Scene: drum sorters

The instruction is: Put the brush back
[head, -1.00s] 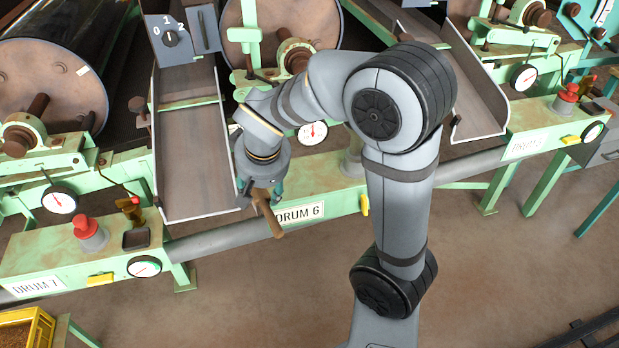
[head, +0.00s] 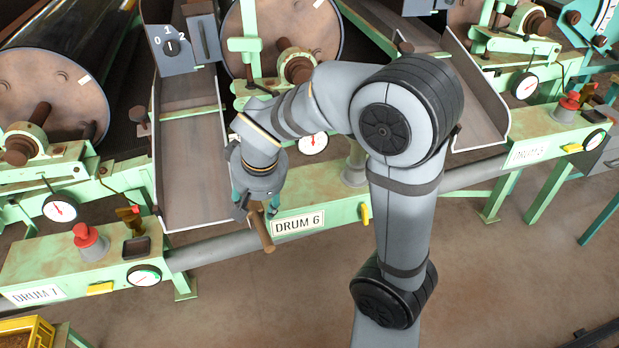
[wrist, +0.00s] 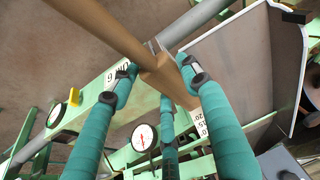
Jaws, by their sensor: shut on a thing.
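The brush (head: 263,232) has a brown wooden handle that hangs down and slightly right below my gripper, just left of the DRUM 6 label (head: 298,223). My gripper (head: 256,205) is shut on the brush, in front of the lower end of a sloping chute. In the wrist view, the teal fingers of my gripper (wrist: 160,80) close around the brush's wooden block (wrist: 175,83), and the handle (wrist: 105,28) runs to the upper left. The bristles cannot be made out. The brush appears held clear of the green beam.
The chute (head: 190,170) with raised side walls lies behind my gripper. The green DRUM 6 beam (head: 325,190) carries a dial gauge (head: 313,144). At left, the DRUM 7 beam has a red button (head: 88,236) and a small dark tray (head: 137,246). Open floor lies in front.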

